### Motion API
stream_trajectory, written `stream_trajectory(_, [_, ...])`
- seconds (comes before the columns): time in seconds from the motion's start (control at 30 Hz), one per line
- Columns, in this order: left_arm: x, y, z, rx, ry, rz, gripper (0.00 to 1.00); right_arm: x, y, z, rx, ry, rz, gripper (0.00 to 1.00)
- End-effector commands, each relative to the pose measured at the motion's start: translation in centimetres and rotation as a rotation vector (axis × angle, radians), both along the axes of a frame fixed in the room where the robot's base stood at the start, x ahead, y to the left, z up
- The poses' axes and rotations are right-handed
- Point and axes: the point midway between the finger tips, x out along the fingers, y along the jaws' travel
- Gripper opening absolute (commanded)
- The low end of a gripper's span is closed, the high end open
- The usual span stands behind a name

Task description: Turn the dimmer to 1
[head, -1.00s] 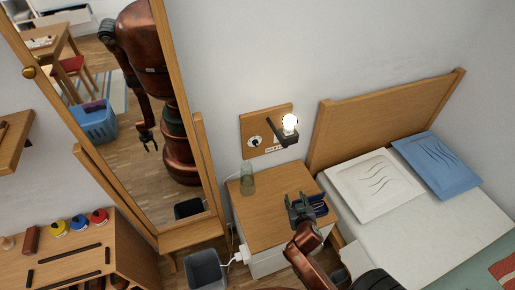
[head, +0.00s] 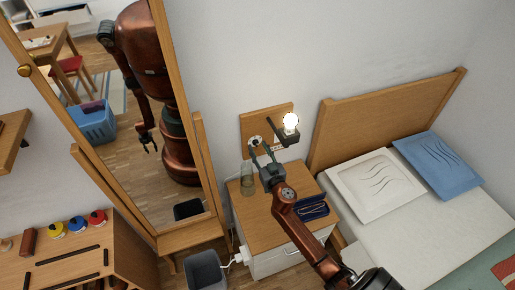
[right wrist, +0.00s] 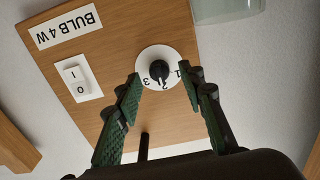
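The dimmer (right wrist: 153,54) is a white round dial with a black knob (right wrist: 159,71) on a wooden wall panel (right wrist: 120,45). In the head view the dimmer (head: 255,141) is small and partly behind my fingers. My right gripper (right wrist: 164,76) is open, with one green finger on each side of the knob and clear space between fingers and knob. It also shows in the head view (head: 262,152). My left gripper shows directly in neither view.
A lit bulb (head: 291,121) juts from the panel right of the dimmer. A rocker switch (right wrist: 77,80) is beside it. Below stand a glass (head: 247,178) and a blue tray (head: 312,208) on the nightstand (head: 262,220). A mirror (head: 110,120) stands at left.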

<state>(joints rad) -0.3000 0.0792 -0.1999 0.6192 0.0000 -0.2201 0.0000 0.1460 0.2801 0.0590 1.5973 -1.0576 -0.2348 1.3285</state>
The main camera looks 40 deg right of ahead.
Motion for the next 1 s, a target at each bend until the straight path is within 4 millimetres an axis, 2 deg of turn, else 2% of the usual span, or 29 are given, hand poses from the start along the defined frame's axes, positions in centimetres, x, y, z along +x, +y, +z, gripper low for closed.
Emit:
stream_trajectory(0.13, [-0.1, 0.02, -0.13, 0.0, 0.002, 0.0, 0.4, 0.89, -0.23, -0.01, -0.002, 0.0, -0.001, 0.36])
stream_trajectory(0.4, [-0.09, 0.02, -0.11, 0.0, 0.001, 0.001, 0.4, 0.97, -0.26, 0.02, -0.001, 0.0, -0.001, 0.36])
stream_trajectory(0.9, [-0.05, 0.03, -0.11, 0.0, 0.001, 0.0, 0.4, 0.95, -0.25, 0.01, -0.001, 0.0, -0.001, 0.02])
stream_trajectory(1.0, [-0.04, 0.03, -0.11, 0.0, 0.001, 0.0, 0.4, 0.95, -0.25, 0.0, -0.001, 0.0, -0.001, 0.0])
